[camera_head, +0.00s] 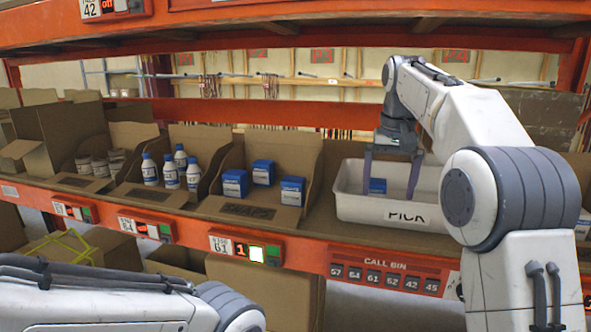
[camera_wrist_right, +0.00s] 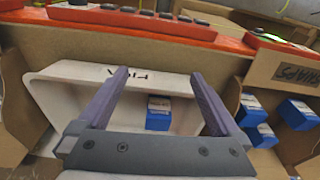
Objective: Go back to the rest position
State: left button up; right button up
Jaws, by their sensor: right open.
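My right gripper (camera_head: 392,179) is open over the white bin marked PICK (camera_head: 392,212). Its two fingers reach down into the bin's opening. A blue and white box (camera_head: 377,187) lies in the bin. In the right wrist view the same box (camera_wrist_right: 158,113) lies on the bin floor between the open fingers (camera_wrist_right: 163,92), apart from both. The white bin (camera_wrist_right: 62,92) spreads around them. My left arm (camera_head: 95,300) lies across the lower left of the head view, and its gripper is out of frame.
Several blue boxes (camera_head: 263,172) stand in a cardboard bin left of the white one. White bottles (camera_head: 170,171) and jars (camera_head: 100,166) fill bins further left. An orange shelf beam (camera_head: 300,19) runs above. The shelf's front rail (camera_head: 325,258) carries labels and a lit display.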

jog(key=s+a+f+n+y+b, duration=0.1)
jog(key=s+a+f+n+b, duration=0.45)
jog(key=s+a+f, duration=0.8)
jog(key=s+a+f+n+g+b, duration=0.1)
jog(key=s+f+n+b, duration=0.3)
jog(key=s+f, duration=1.4)
jog(key=s+b, duration=0.1)
jog(key=s, duration=0.2)
jog(key=shift+s+a+g, duration=0.25)
jog(key=shift+s+g, duration=0.05)
